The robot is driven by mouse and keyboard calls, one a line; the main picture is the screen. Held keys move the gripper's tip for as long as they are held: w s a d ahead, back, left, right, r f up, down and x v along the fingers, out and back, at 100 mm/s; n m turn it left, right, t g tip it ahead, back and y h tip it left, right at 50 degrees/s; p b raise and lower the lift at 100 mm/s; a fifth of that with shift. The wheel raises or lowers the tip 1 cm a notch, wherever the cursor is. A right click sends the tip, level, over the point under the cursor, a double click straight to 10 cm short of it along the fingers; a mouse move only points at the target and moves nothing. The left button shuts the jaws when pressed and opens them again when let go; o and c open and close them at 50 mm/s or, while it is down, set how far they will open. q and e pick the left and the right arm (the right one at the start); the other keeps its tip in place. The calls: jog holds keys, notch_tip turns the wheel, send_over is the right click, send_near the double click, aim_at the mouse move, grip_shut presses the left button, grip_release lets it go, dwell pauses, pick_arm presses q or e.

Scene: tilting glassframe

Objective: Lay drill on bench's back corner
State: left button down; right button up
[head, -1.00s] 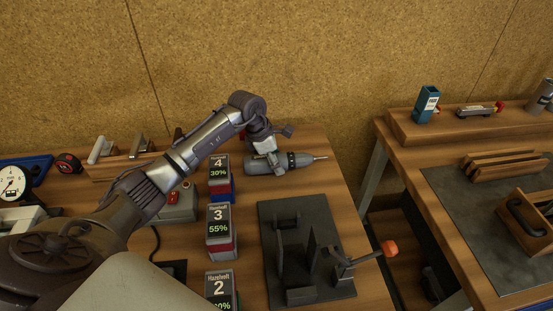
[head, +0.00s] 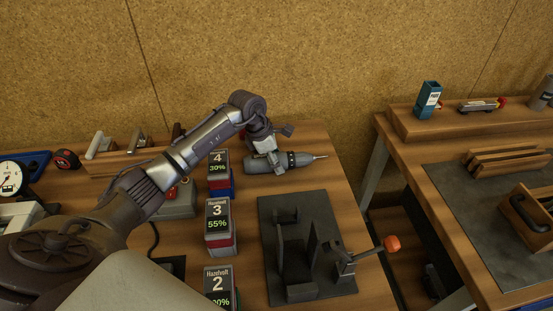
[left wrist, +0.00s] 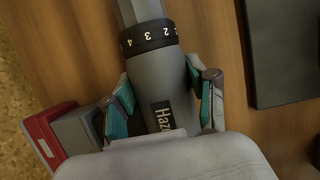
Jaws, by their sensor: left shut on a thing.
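The grey drill (head: 290,160) has a dark numbered collar and a thin bit pointing right in the head view. It lies level near the back right corner of the left bench (head: 335,185), on or just above the wood; I cannot tell which. My left gripper (head: 268,160) is shut on its body from above. In the left wrist view the drill (left wrist: 155,75) sits between the teal-padded fingers of the gripper (left wrist: 163,100), its collar beyond them. Part of its rear is hidden by the gripper. My right gripper is not in view.
Numbered battery packs (head: 220,225) stand in a row left of the drill. A dark fixture plate (head: 330,215) with an orange-knobbed clamp (head: 390,244) is in front. A cork wall (head: 300,60) rises behind. A gap separates the second bench (head: 400,150).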

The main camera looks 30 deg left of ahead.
pick_arm(q)
jog(key=shift+w, duration=0.1)
dwell(0.7)
jog(key=shift+c, duration=1.3)
grip_release()
jog(key=shift+s+f, duration=0.25)
jog(key=shift+f, duration=0.05)
jog(key=v, duration=1.2)
jog(key=shift+w+d+r, duration=0.1)
jog(key=shift+w+r, duration=0.05)
jog(key=shift+r, duration=0.1)
jog(key=shift+f, duration=0.1)
